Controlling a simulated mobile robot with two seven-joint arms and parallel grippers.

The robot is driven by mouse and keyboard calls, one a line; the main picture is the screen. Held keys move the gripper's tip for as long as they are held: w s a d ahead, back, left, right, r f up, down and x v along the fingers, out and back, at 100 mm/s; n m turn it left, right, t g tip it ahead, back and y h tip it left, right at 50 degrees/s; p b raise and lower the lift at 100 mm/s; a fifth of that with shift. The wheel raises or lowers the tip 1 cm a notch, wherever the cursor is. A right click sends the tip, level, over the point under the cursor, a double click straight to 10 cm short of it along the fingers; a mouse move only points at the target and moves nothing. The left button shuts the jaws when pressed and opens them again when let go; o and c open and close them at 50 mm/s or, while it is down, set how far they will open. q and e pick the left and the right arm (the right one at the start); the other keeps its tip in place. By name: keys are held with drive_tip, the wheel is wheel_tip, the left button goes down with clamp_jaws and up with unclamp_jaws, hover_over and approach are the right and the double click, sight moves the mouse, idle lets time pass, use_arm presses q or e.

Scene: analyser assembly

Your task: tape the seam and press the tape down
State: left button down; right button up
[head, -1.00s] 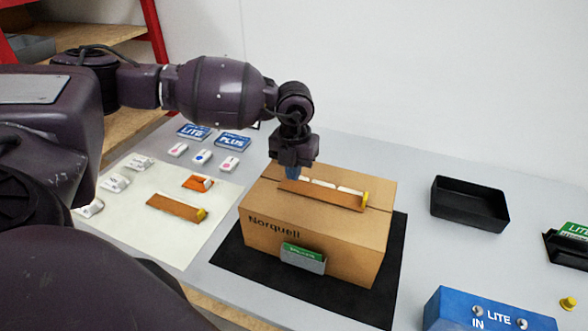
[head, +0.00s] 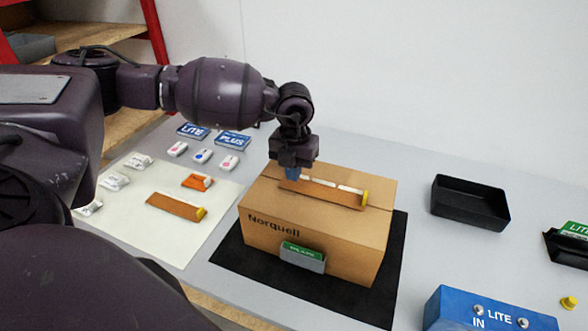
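A closed cardboard box (head: 270,247) marked Norquell stands on a black mat (head: 362,302). A brown tape strip (head: 325,194) with white patches and a yellow end tab (head: 365,198) lies along the box top, by the seam (head: 377,206). My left gripper (head: 292,175) points down at the strip's left end, with blue at its tips. It seems to touch or nearly touch the strip; the finger gap is hidden. A second brown strip with a yellow tab (head: 176,207) lies on a pale sheet (head: 150,240). My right gripper is out of view.
A black tray (head: 470,203) stands right of the box. A blue LITE IN bin (head: 488,312) is at the front right, near a yellow piece (head: 569,302). Blue cards (head: 233,141) and several small packets lie at the back left. A green card holder (head: 303,256) sits on the box front.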

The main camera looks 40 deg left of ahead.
use_arm(q)
drive_tip(key=shift+f, duration=0.3)
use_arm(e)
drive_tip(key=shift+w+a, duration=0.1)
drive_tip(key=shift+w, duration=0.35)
use_arm(q)
drive_tip(key=shift+f, duration=0.1)
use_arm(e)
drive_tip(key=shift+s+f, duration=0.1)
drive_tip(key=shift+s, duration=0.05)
use_arm(q)
drive_tip(key=shift+f, duration=0.2)
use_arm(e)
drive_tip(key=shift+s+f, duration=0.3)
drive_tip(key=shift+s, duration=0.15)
use_arm(q)
drive_tip(key=shift+f+b, duration=0.2)
drive_tip(key=shift+b, duration=0.15)
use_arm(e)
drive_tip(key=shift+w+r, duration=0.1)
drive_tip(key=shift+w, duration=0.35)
